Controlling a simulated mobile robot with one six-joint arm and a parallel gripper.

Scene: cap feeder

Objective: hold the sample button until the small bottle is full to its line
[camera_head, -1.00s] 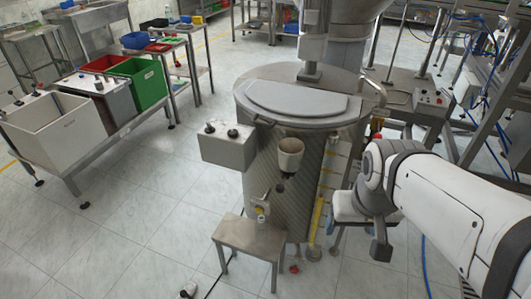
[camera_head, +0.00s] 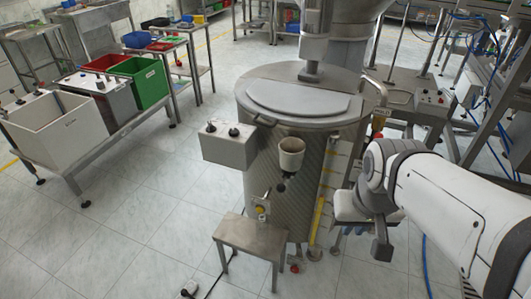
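A large steel tank (camera_head: 300,120) with a grey lid stands in the middle. A grey control box (camera_head: 230,150) with two dark knobs or buttons on top is on its left side; which one is the sample button I cannot tell. A small yellow part (camera_head: 261,209) sits low on the tank's front, above a small steel stool (camera_head: 250,238). A tiny pale shape beside it may be the small bottle, but its fill and line are too small to see. My gripper (camera_head: 381,249) hangs right of the tank, apart from it; its finger opening is not clear.
A beige cup (camera_head: 291,154) is fixed on the tank's front. A yellow strip (camera_head: 318,214) runs down the tank's right front. A bench with a white bin (camera_head: 55,135) and a green bin (camera_head: 137,82) stands left. Floor (camera_head: 140,220) between bench and stool is clear.

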